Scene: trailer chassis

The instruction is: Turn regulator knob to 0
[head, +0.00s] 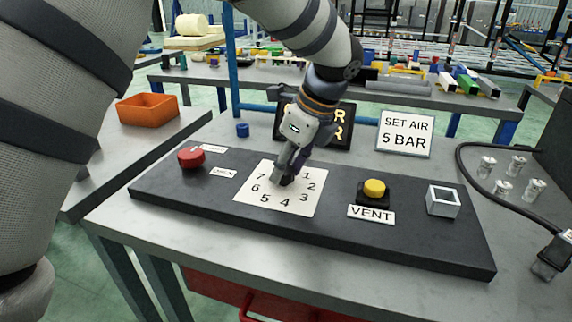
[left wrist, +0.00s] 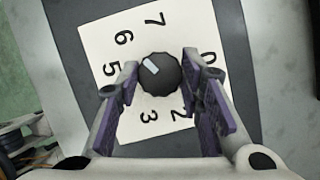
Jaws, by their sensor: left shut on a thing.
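The regulator knob (left wrist: 163,80) is a round black ridged knob with a white pointer mark, in the middle of a white number plate (left wrist: 100,37). In the left wrist view the mark points roughly toward the 6. The 0 shows at the right of the knob; the 1 and 4 are hidden behind my fingers. My left gripper (left wrist: 160,72) is shut on the knob, one finger on each side. My right gripper is not in view.
A "SET AIR 5 BAR" sign (head: 405,133) stands behind. A black cable (head: 470,172) lies at the right. An orange bin (head: 147,108) is at left.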

